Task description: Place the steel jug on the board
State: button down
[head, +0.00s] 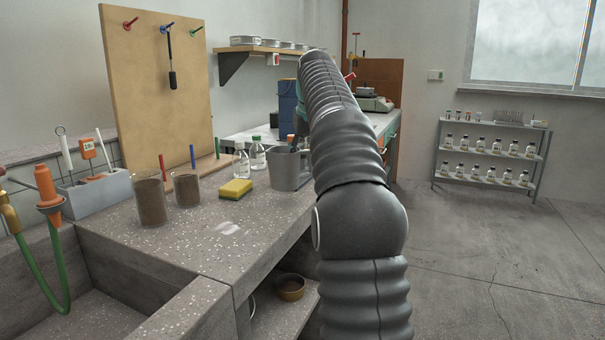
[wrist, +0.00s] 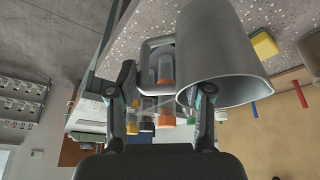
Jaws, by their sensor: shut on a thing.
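The steel jug (head: 291,170) is a grey cylinder at the bench's right edge in the head view. It stands upright; I cannot tell whether its base touches the bench. In the wrist view the jug (wrist: 228,45) fills the upper middle, its square loop handle (wrist: 146,52) to the left. My gripper (wrist: 166,88) is shut on the jug, with its fingers on either side of the handle and one overlapping the jug's rim. My arm hides most of the gripper in the head view. The wooden board (head: 150,95) leans upright at the back left, with coloured pegs and a dark tool hanging from the blue one.
A yellow sponge (head: 235,189) lies left of the jug. Two soil-filled glass jars (head: 151,203) stand farther left. Small bottles (head: 257,156) stand behind the jug. The sink (head: 85,315) and orange-nozzled hose (head: 47,188) are at the front left. Open floor lies at the right.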

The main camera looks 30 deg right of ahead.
jog(key=shift+w+a+f+b, duration=0.15)
jog(key=shift+f+b, duration=0.3)
jog(key=shift+f, duration=0.65)
jog(key=shift+w+a+f+b, duration=0.1)
jog(key=shift+f+b, duration=0.3)
jog(key=shift+f, duration=0.7)
jog(key=shift+s+f, duration=0.1)
jog(key=shift+f, duration=0.05)
jog(key=shift+c, duration=2.3)
grip_release()
jog(key=p+v, duration=0.2)
jog(key=v, duration=1)
jog(key=shift+p, duration=0.3)
